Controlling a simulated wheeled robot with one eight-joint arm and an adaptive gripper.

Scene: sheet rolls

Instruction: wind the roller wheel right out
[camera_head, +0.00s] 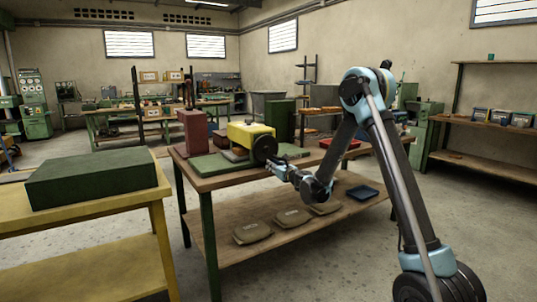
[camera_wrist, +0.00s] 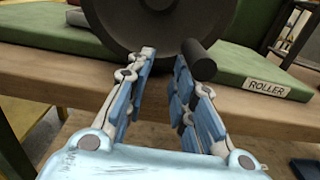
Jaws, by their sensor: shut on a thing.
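The roller wheel (camera_head: 265,147) is a dark round handwheel on the front of a yellow machine (camera_head: 240,131) on the wooden bench. In the wrist view the wheel (camera_wrist: 150,25) fills the top, with a dark cylindrical handle (camera_wrist: 198,60) standing out at its lower right. My gripper (camera_head: 275,166) is at the wheel's lower edge. In the wrist view my gripper's fingers (camera_wrist: 165,57) reach up to the rim, the right fingertip at the handle. The wheel hides the machine's front.
The machine stands on a green base (camera_wrist: 235,72) with a "ROLLER" label (camera_wrist: 267,88). A red block (camera_head: 195,132) and a dark green block (camera_head: 280,120) flank it. The bench's front edge (camera_wrist: 60,85) lies just below the wheel. A yellow table (camera_head: 90,218) with a green box is left.

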